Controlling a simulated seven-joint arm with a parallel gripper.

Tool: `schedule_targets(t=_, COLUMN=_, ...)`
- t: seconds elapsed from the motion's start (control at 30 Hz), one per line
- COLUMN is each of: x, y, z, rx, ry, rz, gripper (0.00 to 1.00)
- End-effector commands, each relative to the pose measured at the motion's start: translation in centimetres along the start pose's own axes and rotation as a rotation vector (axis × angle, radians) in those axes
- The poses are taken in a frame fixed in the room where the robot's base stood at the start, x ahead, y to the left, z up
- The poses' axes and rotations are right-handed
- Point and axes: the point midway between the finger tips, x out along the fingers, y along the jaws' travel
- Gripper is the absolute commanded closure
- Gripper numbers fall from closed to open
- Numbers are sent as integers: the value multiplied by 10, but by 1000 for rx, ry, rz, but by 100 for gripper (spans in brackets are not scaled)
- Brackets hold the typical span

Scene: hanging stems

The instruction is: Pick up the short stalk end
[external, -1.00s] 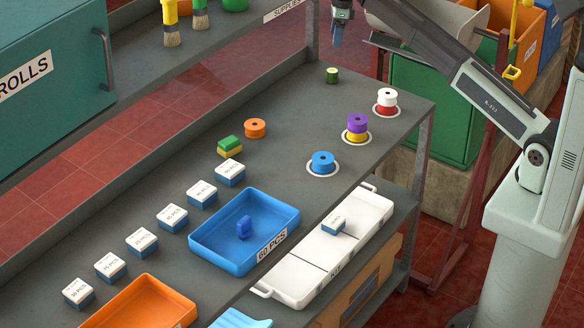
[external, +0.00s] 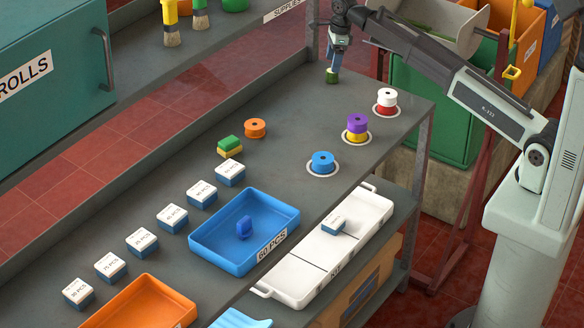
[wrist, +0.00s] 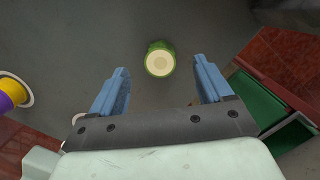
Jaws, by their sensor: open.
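The short stalk end (external: 332,77) is a small green cylinder standing upright near the far right end of the grey bench. In the wrist view its pale round cut top (wrist: 160,63) faces the camera. My gripper (external: 335,66) is right above it in the external view, partly covering it. In the wrist view my gripper (wrist: 163,75) has its two blue fingers apart, one to each side of the stalk end and a little nearer the camera's bottom edge. Nothing is held. Whether the fingertips reach down beside the stalk cannot be told.
Stacked spools stand on white rings nearby: white on red (external: 387,100), purple on yellow (external: 357,126), and a blue spool (external: 322,163). An orange spool (external: 255,128) lies farther left. The bench around the stalk end is clear. A shelf post (external: 312,30) rises behind.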

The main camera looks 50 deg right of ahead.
Motion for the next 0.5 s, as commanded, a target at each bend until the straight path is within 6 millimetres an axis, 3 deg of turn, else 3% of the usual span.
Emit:
schedule_targets(t=0.17, x=8, y=1, z=-1, rx=0, ry=1, rz=1, gripper=21)
schedule_targets(t=0.5, x=48, y=1, z=-4, rx=0, ry=0, rz=0, gripper=21)
